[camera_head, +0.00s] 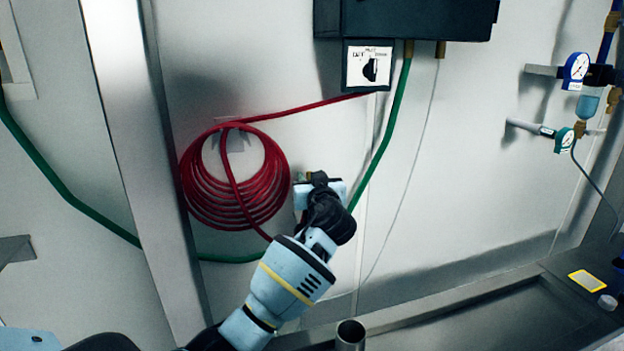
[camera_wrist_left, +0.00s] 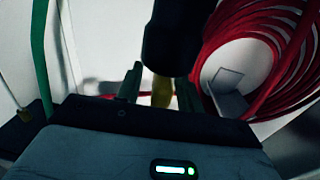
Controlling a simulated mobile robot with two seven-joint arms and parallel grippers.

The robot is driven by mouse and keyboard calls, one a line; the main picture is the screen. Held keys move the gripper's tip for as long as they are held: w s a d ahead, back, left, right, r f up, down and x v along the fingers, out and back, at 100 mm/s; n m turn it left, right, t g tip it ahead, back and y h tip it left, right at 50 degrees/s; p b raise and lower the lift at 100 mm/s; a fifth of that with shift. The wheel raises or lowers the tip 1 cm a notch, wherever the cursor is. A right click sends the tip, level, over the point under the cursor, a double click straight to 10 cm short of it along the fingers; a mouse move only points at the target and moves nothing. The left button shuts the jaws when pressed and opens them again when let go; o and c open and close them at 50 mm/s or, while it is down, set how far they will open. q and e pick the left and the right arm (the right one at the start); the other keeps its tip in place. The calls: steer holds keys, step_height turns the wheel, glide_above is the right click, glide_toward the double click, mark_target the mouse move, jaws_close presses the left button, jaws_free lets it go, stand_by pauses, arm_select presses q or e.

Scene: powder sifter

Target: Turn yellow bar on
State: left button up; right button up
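The yellow bar (camera_wrist_left: 162,92) shows in the left wrist view as a short yellow piece just below a dark cylindrical part (camera_wrist_left: 178,35). My left gripper (camera_wrist_left: 159,92) has its two dark fingers apart, one on each side of the yellow bar. A gap shows on the left side of the bar; the right finger is very close, and I cannot tell whether it touches. In the head view my left gripper (camera_head: 318,184) is up at the wall, right of the red hose coil, and hides the bar. My right gripper is not in view.
A red hose coil (camera_head: 190,190) hangs on the wall beside my left gripper. A green hose (camera_head: 385,145) runs down just right of it from a dark box (camera_head: 415,18) with a white switch plate (camera_head: 357,68). Gauges (camera_head: 577,66) are at the far right.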

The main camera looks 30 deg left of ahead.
arm_select(q)
steer(key=v, duration=0.7)
steer(key=shift+s+d+b, duration=0.25)
steer(key=shift+d+b, duration=0.05)
